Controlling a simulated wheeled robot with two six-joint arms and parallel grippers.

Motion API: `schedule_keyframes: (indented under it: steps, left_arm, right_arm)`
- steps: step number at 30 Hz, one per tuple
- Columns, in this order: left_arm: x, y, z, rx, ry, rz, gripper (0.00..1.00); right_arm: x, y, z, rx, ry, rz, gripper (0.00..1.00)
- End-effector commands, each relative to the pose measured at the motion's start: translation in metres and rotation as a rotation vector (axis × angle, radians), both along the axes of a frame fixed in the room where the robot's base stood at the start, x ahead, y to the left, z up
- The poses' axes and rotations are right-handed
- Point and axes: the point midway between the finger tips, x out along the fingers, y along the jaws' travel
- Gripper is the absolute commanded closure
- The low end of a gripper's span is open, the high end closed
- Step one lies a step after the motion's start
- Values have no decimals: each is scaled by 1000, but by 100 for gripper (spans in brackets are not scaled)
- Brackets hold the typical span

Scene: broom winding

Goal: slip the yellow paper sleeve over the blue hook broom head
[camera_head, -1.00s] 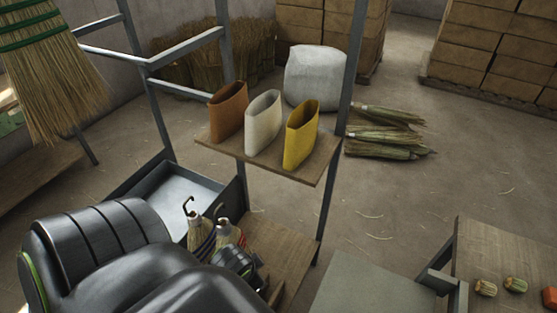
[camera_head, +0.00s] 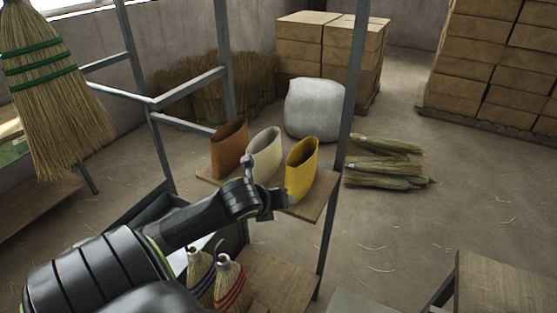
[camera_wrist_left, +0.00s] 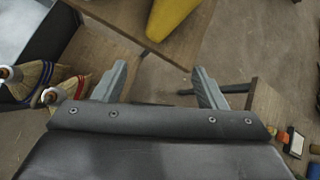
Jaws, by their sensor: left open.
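The yellow paper sleeve (camera_head: 303,168) stands upright, mouth up, at the right end of a small wooden shelf (camera_head: 315,207). Its lower part shows at the top of the left wrist view (camera_wrist_left: 168,16). My left gripper (camera_head: 272,182) is open and empty in front of the shelf, close to the sleeve. Its spread fingers (camera_wrist_left: 160,72) show nothing between them but floor and shelf edge. The blue-banded broom head (camera_head: 200,272) stands low beside a red-banded one (camera_head: 231,284); my arm hides its hook. Both also show at left in the wrist view, the blue-banded one (camera_wrist_left: 32,78) farther left.
An orange sleeve (camera_head: 228,147) and a white sleeve (camera_head: 264,154) share the shelf. A grey metal post (camera_head: 350,110) rises at the shelf's right. A large broom (camera_head: 45,100) hangs at upper left. A wooden surface (camera_head: 505,290) lies at lower right.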

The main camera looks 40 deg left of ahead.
Motion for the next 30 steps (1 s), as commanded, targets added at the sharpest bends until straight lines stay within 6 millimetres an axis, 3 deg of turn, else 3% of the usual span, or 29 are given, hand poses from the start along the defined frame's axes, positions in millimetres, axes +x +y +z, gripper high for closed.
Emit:
schedule_keyframes:
  steps: [6, 12, 17, 30]
  left_arm:
    - [28, 18, 37, 264, 13, -237, 35]
    - [37, 23, 49, 361, 21, -321, 35]
    - [45, 25, 41, 367, 22, -326, 35]
    - [90, 39, -4, 363, 21, -324, 35]
  right_arm:
    - [0, 0, 0, 0, 0, 0, 34]
    - [0, 0, -1, 0, 0, 0, 34]
    - [0, 0, -12, 0, 0, 0, 34]
    - [0, 0, -68, 0, 0, 0, 34]
